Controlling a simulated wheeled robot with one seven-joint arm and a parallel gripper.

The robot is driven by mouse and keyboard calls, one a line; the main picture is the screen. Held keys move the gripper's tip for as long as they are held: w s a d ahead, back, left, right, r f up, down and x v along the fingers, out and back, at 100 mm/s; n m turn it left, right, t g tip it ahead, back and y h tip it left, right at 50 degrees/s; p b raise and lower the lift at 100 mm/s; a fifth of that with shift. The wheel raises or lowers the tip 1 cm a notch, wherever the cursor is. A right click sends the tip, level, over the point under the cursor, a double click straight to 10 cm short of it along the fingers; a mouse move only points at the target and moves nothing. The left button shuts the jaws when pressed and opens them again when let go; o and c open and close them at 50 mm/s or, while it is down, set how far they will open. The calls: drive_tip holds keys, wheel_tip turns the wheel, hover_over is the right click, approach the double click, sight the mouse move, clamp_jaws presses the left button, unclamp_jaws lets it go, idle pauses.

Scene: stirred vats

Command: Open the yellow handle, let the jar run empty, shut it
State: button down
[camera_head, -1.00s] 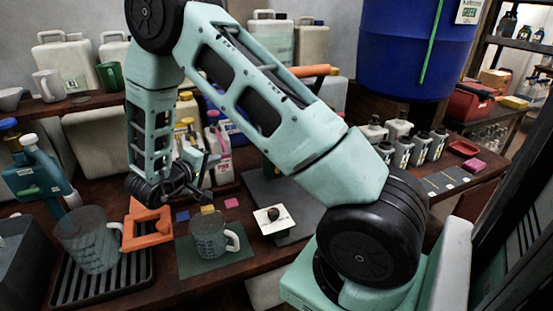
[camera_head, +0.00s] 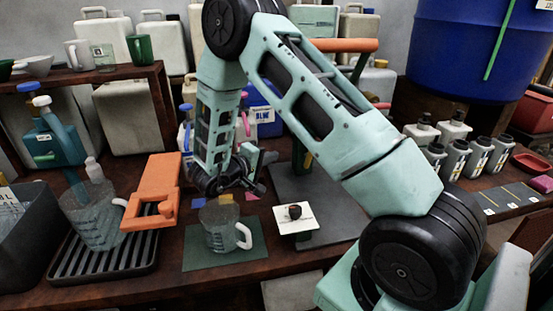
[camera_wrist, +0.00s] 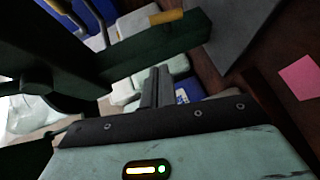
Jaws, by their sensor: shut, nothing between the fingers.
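My gripper (camera_head: 258,188) hangs low over the back of the bench, behind the clear measuring jug. In the wrist view its fingers (camera_wrist: 157,88) are together and empty. A yellow bar-like piece (camera_wrist: 165,17) lies against a dark green beam (camera_wrist: 150,50) ahead of the fingers, apart from them; I cannot tell whether it is the yellow handle. A clear jug (camera_head: 222,238) with a white handle stands upright on a dark green mat (camera_head: 253,252). My arm hides much behind it, and I cannot make out the jar to be emptied.
Another clear jug (camera_head: 92,220) stands on a black ribbed rack (camera_head: 105,266) at left, beside an orange bracket (camera_head: 155,185). A white plate with a dark knob (camera_head: 295,212) is right of the mat. A pink square (camera_wrist: 300,77) lies on the bench. Several grey bottles stand at right.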

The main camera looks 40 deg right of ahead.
approach(307, 157)
drive_tip(key=w+d+r, duration=0.1)
drive_tip(key=w+d, duration=0.3)
drive_tip(key=s+d, duration=0.1)
drive_tip(key=s+d+f, duration=0.1)
drive_tip(key=d, duration=0.1)
drive_tip(key=shift+s, duration=0.4)
drive_tip(key=shift+r+p, duration=0.15)
drive_tip(key=shift+p, duration=0.35)
drive_tip(key=shift+y+p, duration=0.3)
drive_tip(key=shift+p, duration=0.15)
